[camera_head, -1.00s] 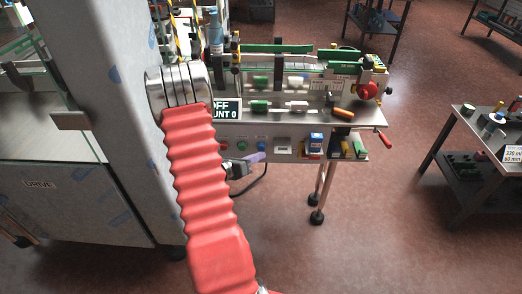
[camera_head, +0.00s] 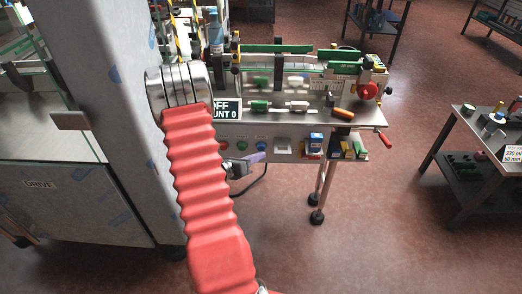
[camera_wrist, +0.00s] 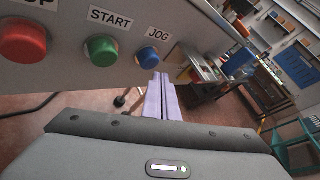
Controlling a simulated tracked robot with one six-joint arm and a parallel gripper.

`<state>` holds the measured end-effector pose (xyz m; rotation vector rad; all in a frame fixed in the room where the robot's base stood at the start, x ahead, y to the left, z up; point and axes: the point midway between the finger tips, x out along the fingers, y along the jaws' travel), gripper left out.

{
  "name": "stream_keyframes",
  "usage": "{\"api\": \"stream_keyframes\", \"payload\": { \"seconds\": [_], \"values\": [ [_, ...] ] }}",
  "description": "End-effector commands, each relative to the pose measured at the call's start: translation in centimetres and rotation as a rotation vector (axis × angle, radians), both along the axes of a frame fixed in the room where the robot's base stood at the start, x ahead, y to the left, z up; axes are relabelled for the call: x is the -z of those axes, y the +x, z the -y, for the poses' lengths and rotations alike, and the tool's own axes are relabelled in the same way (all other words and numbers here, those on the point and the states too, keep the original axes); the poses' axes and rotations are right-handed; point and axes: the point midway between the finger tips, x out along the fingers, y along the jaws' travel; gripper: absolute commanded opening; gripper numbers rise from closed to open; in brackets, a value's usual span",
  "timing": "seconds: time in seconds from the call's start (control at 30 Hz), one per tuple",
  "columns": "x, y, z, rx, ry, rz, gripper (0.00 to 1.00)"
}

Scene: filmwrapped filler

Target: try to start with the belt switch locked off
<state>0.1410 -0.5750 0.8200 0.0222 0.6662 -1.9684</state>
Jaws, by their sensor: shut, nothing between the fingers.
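The button panel fills the upper left of the wrist view. It carries a green START button (camera_wrist: 102,51), a blue JOG button (camera_wrist: 147,57) and a red button (camera_wrist: 22,41) with a partly cut-off label. My gripper (camera_wrist: 161,77) is shut and empty, its lilac fingers together just below and right of JOG; I cannot tell whether they touch the panel. In the head view my gripper (camera_head: 257,157) is under the panel's buttons. A display (camera_head: 224,109) shows OFF and a count of 0. A red round switch (camera_head: 367,91) sits at the bench's right end; its lock is too small to make out.
A grey machine column (camera_head: 95,110) stands close on the left. Coloured items (camera_head: 346,150) sit at the panel's right end, and a red handle (camera_head: 384,139) sticks out there. A dark side table (camera_head: 462,180) stands at right, with open floor between.

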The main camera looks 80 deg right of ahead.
Motion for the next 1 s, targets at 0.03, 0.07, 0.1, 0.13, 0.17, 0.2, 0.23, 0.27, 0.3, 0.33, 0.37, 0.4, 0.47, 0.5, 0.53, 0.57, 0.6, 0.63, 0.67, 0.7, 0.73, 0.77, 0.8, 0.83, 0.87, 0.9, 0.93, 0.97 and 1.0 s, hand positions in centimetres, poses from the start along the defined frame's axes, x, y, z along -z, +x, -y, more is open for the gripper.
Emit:
{"api": "stream_keyframes", "payload": {
  "seconds": [0.03, 0.07, 0.1, 0.13, 0.17, 0.2, 0.23, 0.27, 0.3, 0.33, 0.37, 0.4, 0.47, 0.5, 0.53, 0.57, 0.6, 0.63, 0.67, 0.7, 0.73, 0.77, 0.8, 0.83, 0.87, 0.9, 0.93, 0.97, 1.0],
  "values": [
    [0.00, 0.01, 0.09, 0.000, 0.000, 0.000, 0.00],
    [-0.01, 0.02, 0.16, 0.000, 0.000, 0.001, 0.00],
    [-0.02, 0.05, 0.28, 0.000, 0.000, 0.001, 0.00],
    [-0.04, 0.08, 0.38, 0.000, 0.000, 0.001, 0.00],
    [-0.05, 0.11, 0.47, 0.000, 0.000, 0.001, 0.00],
    [-0.07, 0.15, 0.60, 0.000, 0.000, 0.001, 0.00],
    [-0.07, 0.17, 0.67, 0.000, 0.000, 0.001, 0.00],
    [-0.08, 0.19, 0.72, 0.000, 0.000, 0.000, 0.00],
    [-0.09, 0.19, 0.78, 0.000, 0.000, 0.000, 0.00],
    [-0.08, 0.21, 0.79, 0.000, 0.000, 0.000, 0.00],
    [-0.08, 0.21, 0.79, 0.000, 0.000, 0.000, 0.00],
    [-0.08, 0.21, 0.79, 0.000, 0.000, 0.000, 0.00],
    [-0.08, 0.21, 0.79, 0.000, 0.000, 0.000, 0.00],
    [-0.09, 0.20, 0.78, 0.000, 0.000, 0.000, 0.00],
    [-0.09, 0.20, 0.78, 0.000, 0.000, 0.000, 0.00],
    [-0.09, 0.20, 0.78, 0.000, 0.000, 0.000, 0.00],
    [-0.08, 0.21, 0.79, 0.000, 0.000, 0.000, 0.00],
    [-0.08, 0.21, 0.79, 0.000, 0.000, 0.000, 0.00],
    [-0.09, 0.21, 0.80, 0.000, 0.000, 0.000, 0.00],
    [-0.09, 0.21, 0.82, 0.000, 0.000, 0.000, 0.00],
    [-0.09, 0.22, 0.84, 0.000, 0.000, 0.000, 0.00],
    [-0.09, 0.22, 0.86, 0.000, 0.000, 0.000, 0.00],
    [-0.08, 0.23, 0.88, 0.000, 0.000, 0.000, 0.00],
    [-0.08, 0.23, 0.91, 0.000, 0.000, 0.000, 0.00],
    [-0.08, 0.24, 0.94, 0.000, 0.000, 0.000, 0.00],
    [-0.08, 0.25, 0.97, 0.000, 0.000, 0.000, 0.00],
    [-0.08, 0.26, 0.99, 0.000, 0.000, 0.000, 0.00],
    [-0.07, 0.25, 1.01, 0.000, 0.000, 0.000, 0.00],
    [-0.07, 0.27, 1.04, 0.000, 0.000, 0.000, 0.00]
  ]
}}
